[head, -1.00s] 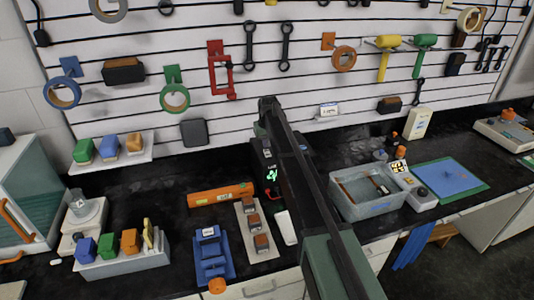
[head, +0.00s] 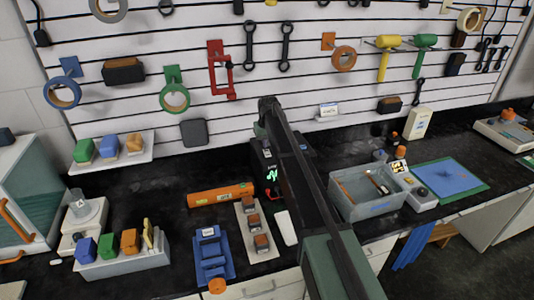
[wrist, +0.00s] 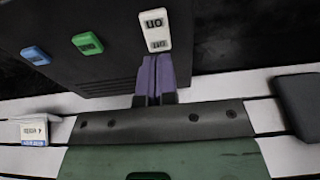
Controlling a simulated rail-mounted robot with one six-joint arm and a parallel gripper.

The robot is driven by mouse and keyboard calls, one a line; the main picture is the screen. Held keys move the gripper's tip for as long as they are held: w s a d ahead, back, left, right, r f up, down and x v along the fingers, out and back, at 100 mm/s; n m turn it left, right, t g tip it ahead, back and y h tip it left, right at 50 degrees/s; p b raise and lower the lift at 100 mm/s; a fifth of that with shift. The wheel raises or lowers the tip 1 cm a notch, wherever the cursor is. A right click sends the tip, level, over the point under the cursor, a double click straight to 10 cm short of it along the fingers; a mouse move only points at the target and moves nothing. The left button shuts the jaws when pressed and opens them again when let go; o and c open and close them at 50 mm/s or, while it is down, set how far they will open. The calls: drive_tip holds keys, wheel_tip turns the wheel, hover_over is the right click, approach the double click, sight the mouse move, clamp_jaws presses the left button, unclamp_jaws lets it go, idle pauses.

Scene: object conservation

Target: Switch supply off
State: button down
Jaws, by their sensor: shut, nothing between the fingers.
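The supply is a black box (head: 260,160) with a green lit display, standing at the back of the black bench in the head view. My arm covers part of it, and my gripper is hidden there. In the wrist view, the supply's dark face (wrist: 60,50) fills the upper left. It carries a white switch (wrist: 153,30) marked "on", a green button (wrist: 87,44) and a blue button (wrist: 35,55). My gripper's purple fingers (wrist: 154,62) are shut and empty, with their tips right at the white switch's edge. I cannot tell whether they touch it.
An orange cylinder (head: 220,195), a blue vise-like fixture (head: 212,255) and a beige strip with grey-orange blocks (head: 243,215) lie left of my arm. A grey bin (head: 372,208) stands to the right. The slatted wall (head: 200,60) with hanging tools rises close behind.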

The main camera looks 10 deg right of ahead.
sight(266, 151)
drive_tip(key=shift+f+b, duration=1.15)
idle(0.5)
wheel_tip(266, 151, up, 7)
drive_tip(key=p, duration=0.7)
drive_tip(key=shift+r, duration=0.15)
